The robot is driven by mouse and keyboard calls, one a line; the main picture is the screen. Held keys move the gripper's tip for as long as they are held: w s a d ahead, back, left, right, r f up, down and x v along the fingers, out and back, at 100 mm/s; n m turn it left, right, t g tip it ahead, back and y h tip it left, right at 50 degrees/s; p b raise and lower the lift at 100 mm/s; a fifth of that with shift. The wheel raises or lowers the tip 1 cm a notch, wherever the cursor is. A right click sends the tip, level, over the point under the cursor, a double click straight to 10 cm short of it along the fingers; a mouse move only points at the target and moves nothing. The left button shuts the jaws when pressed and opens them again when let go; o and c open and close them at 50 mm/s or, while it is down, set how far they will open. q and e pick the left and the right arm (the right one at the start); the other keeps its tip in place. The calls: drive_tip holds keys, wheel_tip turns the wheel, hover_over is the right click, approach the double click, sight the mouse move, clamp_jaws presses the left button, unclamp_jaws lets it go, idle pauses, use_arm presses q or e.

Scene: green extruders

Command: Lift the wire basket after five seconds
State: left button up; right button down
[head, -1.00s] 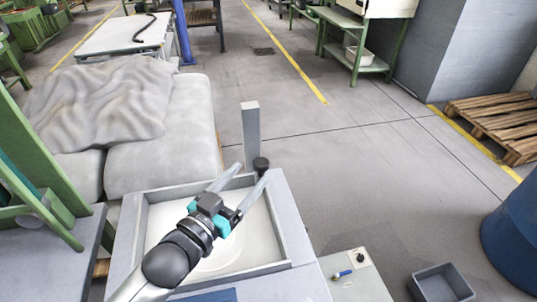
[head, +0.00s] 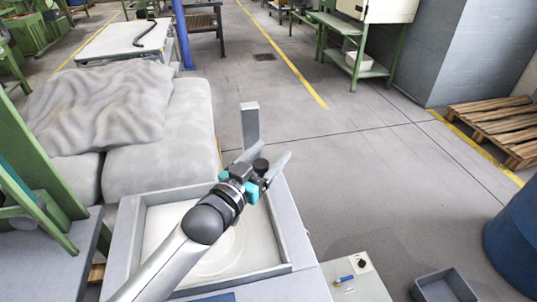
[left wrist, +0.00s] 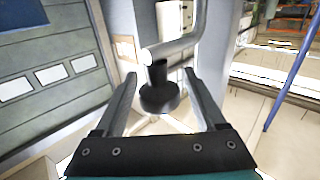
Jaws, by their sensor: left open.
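I see no wire basket in either view. A grey tank (head: 131,228) with raised walls and a pale inside stands below my left arm; a faint round shape inside it is partly hidden by the arm. A black knob (head: 260,165) stands near the tank's far right corner. My left gripper (head: 269,155) is open at this knob. In the left wrist view the knob (left wrist: 158,96) hangs on a grey bar (left wrist: 174,48), between the two spread fingers (left wrist: 163,75), with gaps on both sides. My right gripper is out of view.
A grey post (head: 250,124) rises just behind the gripper. A control box (head: 354,277) sits right of the tank. A grey bin (head: 445,284), blue drum (head: 513,240) and pallet (head: 495,128) are further right. A cloth-covered block (head: 165,158) is left.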

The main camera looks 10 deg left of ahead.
use_arm(q)
clamp_jaws()
idle(0.5)
idle(0.8)
